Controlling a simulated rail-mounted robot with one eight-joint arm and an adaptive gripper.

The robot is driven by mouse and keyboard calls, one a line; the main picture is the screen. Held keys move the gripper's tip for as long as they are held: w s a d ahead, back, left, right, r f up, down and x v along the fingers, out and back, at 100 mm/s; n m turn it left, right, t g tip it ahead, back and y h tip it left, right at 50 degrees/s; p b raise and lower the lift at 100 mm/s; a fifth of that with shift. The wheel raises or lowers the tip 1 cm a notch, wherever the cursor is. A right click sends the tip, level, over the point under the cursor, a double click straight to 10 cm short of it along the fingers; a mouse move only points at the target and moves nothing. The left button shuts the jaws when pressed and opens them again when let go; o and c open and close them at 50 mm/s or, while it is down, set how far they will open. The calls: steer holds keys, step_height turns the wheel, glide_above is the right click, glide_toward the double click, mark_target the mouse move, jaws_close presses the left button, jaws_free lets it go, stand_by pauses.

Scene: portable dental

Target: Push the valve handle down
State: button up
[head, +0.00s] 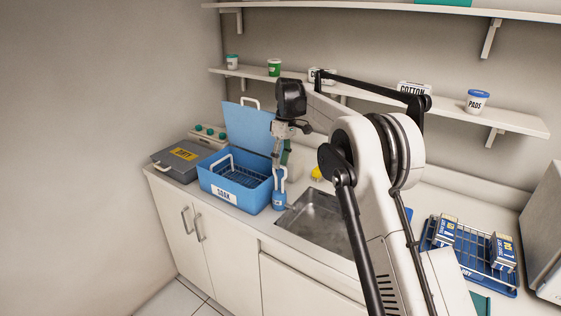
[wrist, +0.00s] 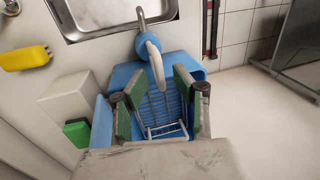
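The valve stands at the left end of the sink, beside the blue SOAK bin. Its blue body (head: 279,201) shows in the head view below my gripper (head: 279,168). In the wrist view, its pale curved handle (wrist: 155,62) rises from the blue body and ends near the gap between my fingertips. My gripper (wrist: 158,92) is open, with its green-padded fingers apart and nothing held between them. It points down over the valve area. I cannot tell whether a finger touches the handle. The handle is partly hidden by my gripper in the head view.
The blue SOAK bin (head: 229,197) with its raised lid (head: 248,125) and wire basket is close on the left. A metal sink (head: 318,221) is on the right. A grey DIRTY case (head: 180,162) stands further left. A blue rack (head: 468,262) holds boxes at right.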

steer(key=shift+f, duration=0.1)
jaws_close()
stand_by(0.3)
steer(key=shift+f+b, duration=0.95)
steer(key=shift+f, duration=0.8)
jaws_free()
